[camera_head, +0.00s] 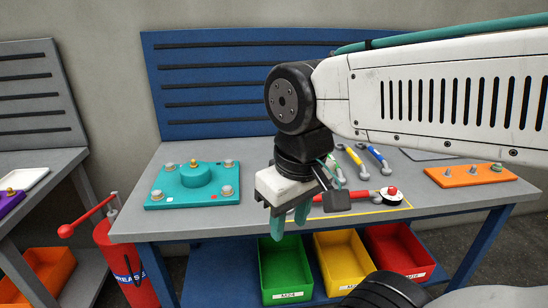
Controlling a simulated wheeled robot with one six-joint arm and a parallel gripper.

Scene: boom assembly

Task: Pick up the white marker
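I cannot make out a pen-like white marker. A small white patch (170,199) shows at the front left of the teal plate (153,195), which lies on the workbench; whether it is the marker I cannot tell. My gripper (290,226) hangs pointing down at the bench's front edge, right of the teal plate. Its two teal fingers are apart, with nothing seen between them. The gripper and wrist hide part of the bench top behind them.
A red-handled tool (345,197) and wrenches with yellow (354,157) and blue (376,155) handles lie right of my gripper. An orange plate (470,175) lies at the right. Green (285,270), yellow and red bins sit below. A red grease canister (125,262) stands left.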

